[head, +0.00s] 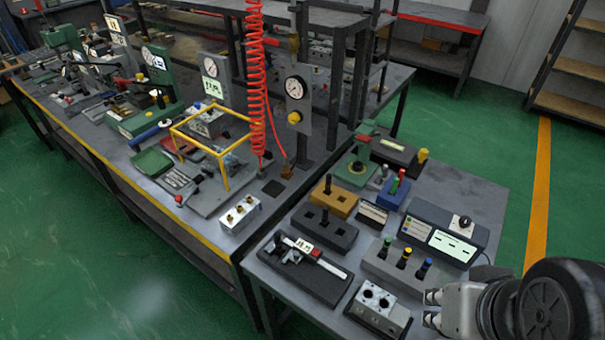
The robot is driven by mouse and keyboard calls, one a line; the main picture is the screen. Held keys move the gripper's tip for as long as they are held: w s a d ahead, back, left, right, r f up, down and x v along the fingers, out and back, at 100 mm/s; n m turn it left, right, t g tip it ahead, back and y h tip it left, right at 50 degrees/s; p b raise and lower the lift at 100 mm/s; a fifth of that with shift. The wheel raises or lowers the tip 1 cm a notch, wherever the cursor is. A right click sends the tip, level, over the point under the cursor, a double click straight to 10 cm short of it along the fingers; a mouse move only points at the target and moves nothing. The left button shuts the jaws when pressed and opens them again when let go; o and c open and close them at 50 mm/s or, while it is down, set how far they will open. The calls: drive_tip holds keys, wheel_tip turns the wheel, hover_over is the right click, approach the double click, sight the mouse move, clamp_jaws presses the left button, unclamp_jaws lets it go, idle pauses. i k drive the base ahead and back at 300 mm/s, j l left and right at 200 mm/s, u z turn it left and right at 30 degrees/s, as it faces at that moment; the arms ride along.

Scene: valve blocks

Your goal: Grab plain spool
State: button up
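My gripper (432,308) is at the lower right of the head view, to the right of a silver valve block (379,308) with two round holes on top. Its two fingertips are apart with nothing seen between them. A dark upright pin without a coloured ring, possibly the plain spool (327,186), stands in a tan block (342,202). A similar dark pin (324,214) stands in a black block (335,236). I cannot tell for certain which is the plain spool.
A grey device with a display (452,246) stands behind the rack. A caliper lies on a black case (297,272) at the left. A green-based fixture (357,173) and a blue block (392,200) stand farther back. A red coiled hose (256,90) hangs over the long bench.

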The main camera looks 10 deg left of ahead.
sight(277, 236)
drive_tip(key=i+j, duration=0.1)
drive_tip(key=j, duration=0.5)
drive_tip(key=i+j+z, duration=0.1)
drive_tip(key=j, duration=1.1)
drive_tip(key=i+z, duration=0.05)
